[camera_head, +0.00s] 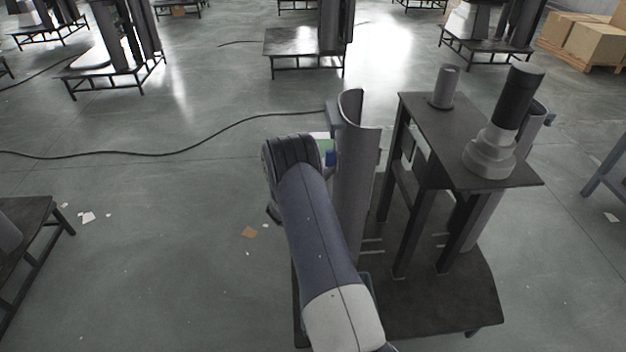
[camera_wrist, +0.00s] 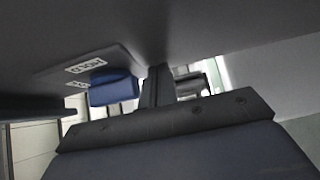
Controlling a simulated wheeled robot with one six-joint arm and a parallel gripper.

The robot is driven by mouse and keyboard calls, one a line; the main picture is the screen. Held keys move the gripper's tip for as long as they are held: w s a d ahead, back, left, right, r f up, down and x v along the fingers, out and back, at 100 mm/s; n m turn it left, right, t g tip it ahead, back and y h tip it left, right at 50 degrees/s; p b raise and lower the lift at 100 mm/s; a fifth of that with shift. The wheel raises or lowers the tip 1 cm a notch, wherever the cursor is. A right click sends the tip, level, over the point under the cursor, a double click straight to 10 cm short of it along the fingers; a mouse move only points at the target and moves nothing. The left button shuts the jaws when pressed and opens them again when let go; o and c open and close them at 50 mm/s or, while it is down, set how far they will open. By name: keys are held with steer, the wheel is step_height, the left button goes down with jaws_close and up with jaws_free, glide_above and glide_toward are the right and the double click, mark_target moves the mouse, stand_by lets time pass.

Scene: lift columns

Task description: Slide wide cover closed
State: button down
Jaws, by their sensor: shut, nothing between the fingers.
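The wide cover looks to be the tall grey curved shell (camera_head: 355,185), standing upright at the left side of the dark lift-column stand (camera_head: 470,290). In the head view my arm hides my gripper. In the wrist view a dark grey surface fills the top, with white labels (camera_wrist: 86,65) and a blue block (camera_wrist: 110,89) beside it. My gripper (camera_wrist: 156,88) looks shut and empty, close to that surface; whether it touches is unclear.
The stand's raised top carries a short grey cylinder (camera_head: 445,87) and a black-and-grey column (camera_head: 507,120). A second curved shell (camera_head: 487,225) stands at its right. A black cable (camera_head: 180,152) crosses the floor. Open floor lies left; cardboard boxes (camera_head: 590,42) are far right.

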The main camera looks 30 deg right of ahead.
mark_target(342, 185)
stand_by(0.3)
steer(key=s+d+b, duration=0.6)
steer(key=d+b, duration=0.2)
steer(key=d, duration=0.4)
steer(key=shift+d, duration=0.15)
steer(key=w+v, duration=0.1)
steer(key=v, duration=0.3)
steer(key=w+b+v, duration=0.1)
steer(key=v, duration=0.3)
steer(key=w+a+b+v, duration=0.1)
steer(key=v, duration=0.4)
steer(key=shift+a, duration=0.1)
